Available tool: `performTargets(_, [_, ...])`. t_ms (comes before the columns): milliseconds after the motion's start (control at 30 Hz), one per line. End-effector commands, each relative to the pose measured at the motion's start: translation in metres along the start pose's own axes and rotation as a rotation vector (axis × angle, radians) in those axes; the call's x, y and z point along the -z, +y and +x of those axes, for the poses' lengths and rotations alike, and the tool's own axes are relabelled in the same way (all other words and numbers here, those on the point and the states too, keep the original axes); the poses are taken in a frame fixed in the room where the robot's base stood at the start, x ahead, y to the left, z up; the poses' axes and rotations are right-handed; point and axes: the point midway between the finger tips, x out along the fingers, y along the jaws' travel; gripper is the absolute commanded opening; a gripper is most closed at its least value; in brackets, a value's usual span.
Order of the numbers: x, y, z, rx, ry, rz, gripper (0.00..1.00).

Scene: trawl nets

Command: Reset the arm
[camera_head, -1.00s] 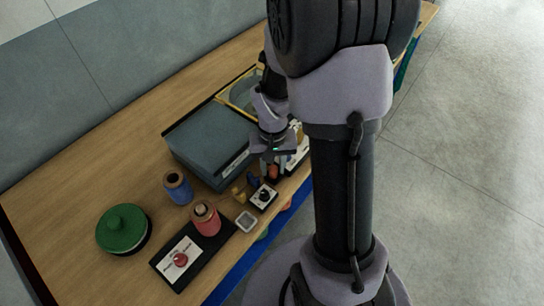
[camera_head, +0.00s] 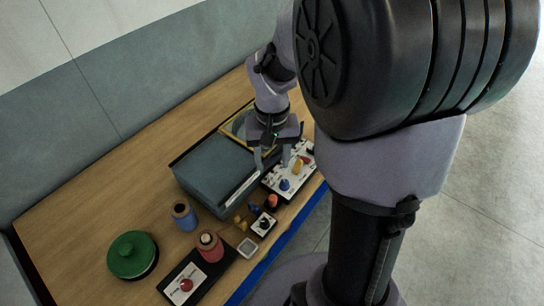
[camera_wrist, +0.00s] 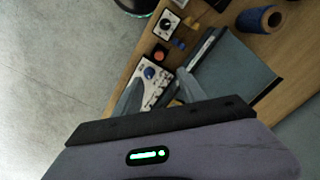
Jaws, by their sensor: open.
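My gripper (camera_head: 272,162) is open above the workbench, over the front edge of a grey box and beside a white panel. Its fingers point down and nothing shows between them. In the wrist view my gripper (camera_wrist: 155,98) also shows open, with the white panel (camera_wrist: 152,83) and its blue knob behind the fingers. My upper arm fills much of the right of the head view and hides part of the floor and bench.
The grey box (camera_head: 214,172) lies on the wooden bench (camera_head: 90,200). A blue spool (camera_head: 185,217), a red spool (camera_head: 209,246), a green lidded pot (camera_head: 132,255), a red-button panel (camera_head: 187,284) and a small dial box (camera_head: 263,224) stand nearby. Open floor lies right.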

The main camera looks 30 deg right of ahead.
Motion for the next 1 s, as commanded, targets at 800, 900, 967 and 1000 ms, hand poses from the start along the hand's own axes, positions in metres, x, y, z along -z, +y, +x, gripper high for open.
performTargets(800, [-0.165,-0.082,-0.059,0.368,0.406,-0.055,0.48])
performTargets(900, [-0.165,-0.082,-0.060,0.367,0.405,-0.055,0.48])
performTargets(967, [-0.165,-0.082,-0.060,0.366,0.405,-0.055,0.48])
performTargets(1000, [-0.165,-0.082,-0.060,0.366,0.406,-0.055,0.48])
